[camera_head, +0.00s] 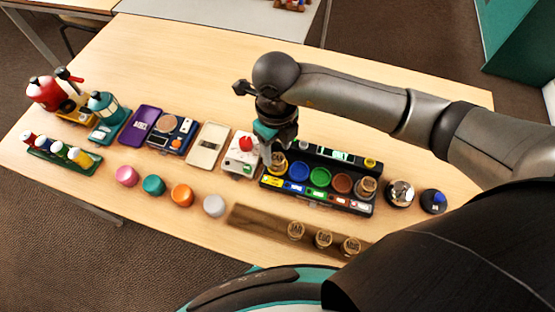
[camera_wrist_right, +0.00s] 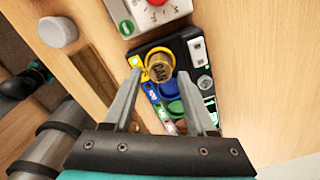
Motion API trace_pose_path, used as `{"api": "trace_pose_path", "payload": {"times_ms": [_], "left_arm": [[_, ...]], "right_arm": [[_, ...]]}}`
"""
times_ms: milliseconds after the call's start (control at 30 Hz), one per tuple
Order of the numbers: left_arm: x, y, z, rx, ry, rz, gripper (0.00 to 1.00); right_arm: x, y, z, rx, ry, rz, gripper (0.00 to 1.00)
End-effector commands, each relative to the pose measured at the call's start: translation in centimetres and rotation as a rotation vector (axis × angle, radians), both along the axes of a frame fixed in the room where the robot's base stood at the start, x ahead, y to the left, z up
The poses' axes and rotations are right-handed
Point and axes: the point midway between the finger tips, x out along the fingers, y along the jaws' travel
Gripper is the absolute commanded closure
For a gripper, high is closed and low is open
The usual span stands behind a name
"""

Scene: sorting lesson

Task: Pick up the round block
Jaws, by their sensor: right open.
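Several wooden round blocks with dark lettering show in the head view. One round block (camera_head: 278,163) is at the left end of the black sorting tray (camera_head: 333,206), by the yellow slot. It also shows in the wrist view (camera_wrist_right: 160,67). Another (camera_head: 367,187) is at the tray's right end, and 3 more (camera_head: 323,239) stand on a brown wooden strip (camera_head: 245,218). My right gripper (camera_head: 267,154) is open above the tray's left end. In the wrist view its fingers (camera_wrist_right: 160,76) lie either side of the left block, with gaps; whether they are at its height I cannot tell.
A white box with a red knob (camera_head: 243,150) stands close left of the tray. A grey round piece (camera_head: 214,206) and coloured ones lie in front. Two dark domed buttons (camera_head: 400,194) are right of the tray. The table's back (camera_head: 190,60) is clear.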

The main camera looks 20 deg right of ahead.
Motion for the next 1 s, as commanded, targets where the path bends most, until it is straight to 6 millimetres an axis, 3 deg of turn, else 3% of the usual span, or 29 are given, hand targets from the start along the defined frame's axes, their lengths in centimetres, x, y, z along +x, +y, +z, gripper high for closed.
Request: {"api": "trace_pose_path", "payload": {"times_ms": [200,467,1000], "left_arm": [[0.2,0.0,-0.9,-0.001,-0.005,0.0,0.5],[0.2,0.0,-0.9,-0.001,-0.005,0.0,0.5],[0.1,0.0,-0.9,0.001,-0.002,0.0,0.5]], "right_arm": [[-0.3,-0.1,-3.6,0.0,0.004,0.0,0.43],[-0.2,-0.1,-3.9,0.0,0.001,0.001,0.43],[-0.2,-0.2,-3.9,0.0,0.001,0.0,1.0]]}}
